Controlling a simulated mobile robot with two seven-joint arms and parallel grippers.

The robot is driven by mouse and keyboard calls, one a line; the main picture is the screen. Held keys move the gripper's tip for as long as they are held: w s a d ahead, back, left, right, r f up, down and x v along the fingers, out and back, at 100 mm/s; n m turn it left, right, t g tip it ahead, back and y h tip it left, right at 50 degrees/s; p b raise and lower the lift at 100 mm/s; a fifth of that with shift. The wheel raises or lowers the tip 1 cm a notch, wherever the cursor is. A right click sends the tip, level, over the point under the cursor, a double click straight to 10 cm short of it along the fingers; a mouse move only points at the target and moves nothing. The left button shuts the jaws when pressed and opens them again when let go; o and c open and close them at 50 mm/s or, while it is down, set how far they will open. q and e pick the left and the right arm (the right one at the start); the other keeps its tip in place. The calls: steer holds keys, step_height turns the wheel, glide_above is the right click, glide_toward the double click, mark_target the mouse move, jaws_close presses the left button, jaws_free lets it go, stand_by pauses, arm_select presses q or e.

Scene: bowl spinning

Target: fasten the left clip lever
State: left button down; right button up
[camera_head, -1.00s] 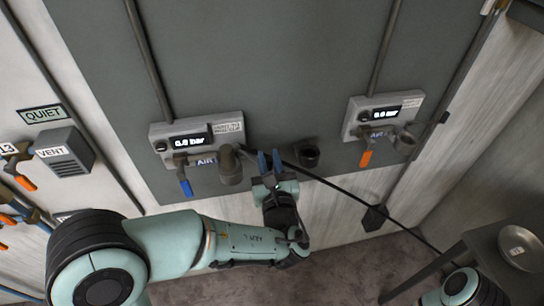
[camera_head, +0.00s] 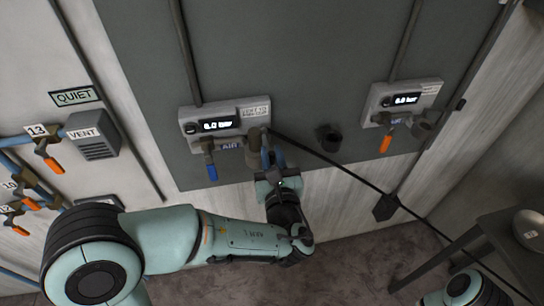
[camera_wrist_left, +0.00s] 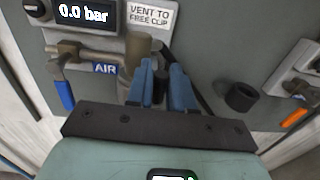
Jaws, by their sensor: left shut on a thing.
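The left air station (camera_head: 222,117) is a grey wall box with a display reading 0.0 bar, a blue-handled valve (camera_head: 211,170) and a brownish round coupling (camera_head: 252,143). The station also shows in the left wrist view (camera_wrist_left: 132,50). My left gripper (camera_head: 272,158) is just right of the coupling, and its blue fingers also show in the left wrist view (camera_wrist_left: 164,90). They are shut on a small dark part, apparently the left clip lever (camera_wrist_left: 160,82), mostly hidden between them. My right gripper is out of view.
A black hose (camera_head: 330,160) runs from beside the coupling down right. An empty dark holder (camera_head: 328,138) is on the panel right of my gripper. A second station (camera_head: 405,97) with an orange-handled valve (camera_head: 386,143) is farther right. A dark table (camera_head: 500,250) with a metal bowl stands lower right.

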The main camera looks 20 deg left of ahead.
arm_select(q)
steer(key=shift+a+r, duration=0.1)
steer(key=shift+a, duration=0.35)
steer(key=c, duration=1.1)
jaws_free()
steer(key=shift+w+a, duration=0.1)
steer(key=shift+w, duration=0.15)
steer(key=shift+s+d, duration=0.45)
steer(key=shift+s, duration=0.05)
steer(key=b+v, duration=0.1)
steer(key=v, duration=1.1)
steer(key=shift+b, duration=0.35)
steer(key=shift+s, duration=0.1)
